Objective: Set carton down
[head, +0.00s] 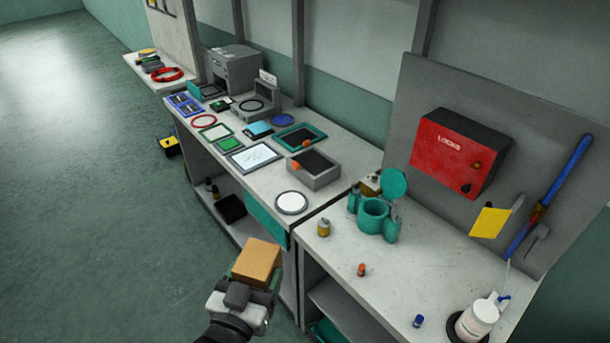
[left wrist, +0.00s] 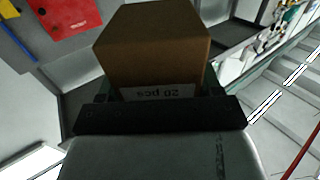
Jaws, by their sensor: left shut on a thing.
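A brown carton (head: 257,263) is held in my left gripper (head: 245,287), in front of the bench near the gap between the two bench sections. The gripper is shut on it. In the left wrist view the carton (left wrist: 152,45) fills the upper middle, and a label reading "20 pcs" shows upside down near the jaws (left wrist: 155,105). In the head view the carton is in front of the bench edge, apart from the bench top (head: 335,205) as far as I can tell. My right gripper is not in view.
The left bench holds a round white disc (head: 291,202), a grey box (head: 314,168), framed trays and a grey machine (head: 235,68). The right bench holds a teal pump body (head: 374,213), small fittings and a white bottle (head: 477,318). Its middle has bare room. A red box (head: 460,150) hangs behind.

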